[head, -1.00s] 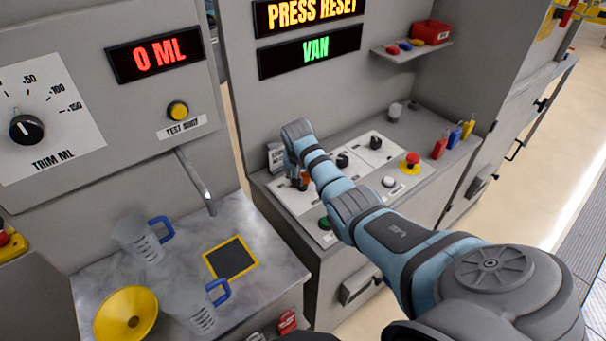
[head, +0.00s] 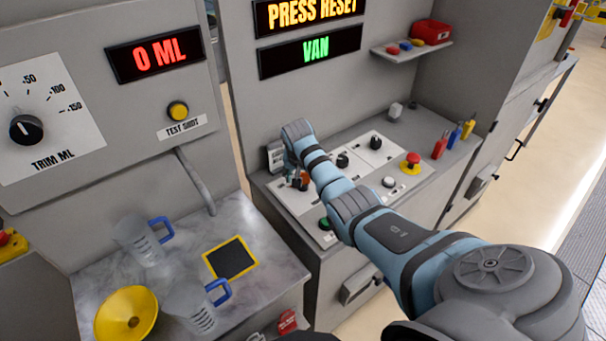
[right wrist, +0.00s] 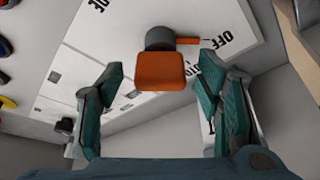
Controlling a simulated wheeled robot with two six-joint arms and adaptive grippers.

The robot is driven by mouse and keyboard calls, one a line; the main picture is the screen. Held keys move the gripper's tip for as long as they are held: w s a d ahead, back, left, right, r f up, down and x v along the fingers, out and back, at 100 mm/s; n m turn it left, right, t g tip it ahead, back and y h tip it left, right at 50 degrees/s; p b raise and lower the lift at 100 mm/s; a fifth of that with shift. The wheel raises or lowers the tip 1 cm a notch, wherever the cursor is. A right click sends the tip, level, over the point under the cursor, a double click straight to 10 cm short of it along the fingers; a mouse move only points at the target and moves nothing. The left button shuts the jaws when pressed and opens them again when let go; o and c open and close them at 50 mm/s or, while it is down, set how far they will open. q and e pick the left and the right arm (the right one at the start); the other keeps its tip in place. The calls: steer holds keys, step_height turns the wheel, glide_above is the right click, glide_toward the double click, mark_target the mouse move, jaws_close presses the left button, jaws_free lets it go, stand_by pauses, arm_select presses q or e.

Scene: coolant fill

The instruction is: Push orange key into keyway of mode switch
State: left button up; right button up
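The orange key (right wrist: 160,72) shows in the right wrist view with its flat head toward the camera. It lines up with the dark round mode switch (right wrist: 160,37) on the white panel. The key's head hides its shaft, so I cannot tell how deep it sits. A small orange bar (right wrist: 187,40) juts from the switch's right side. My right gripper (right wrist: 159,82) is open, with one teal finger on each side of the key and a gap to both. In the head view, my right gripper (head: 297,180) is small at the panel's left end. My left gripper is not in view.
The panel also carries black knobs (head: 343,160), a red emergency button (head: 412,158) and a green button (head: 325,223). Red, blue and yellow tagged items (head: 453,137) stand at its right. Jugs (head: 140,240) and a yellow funnel (head: 126,315) are on the left bench.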

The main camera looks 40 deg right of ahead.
steer(key=v, duration=1.2)
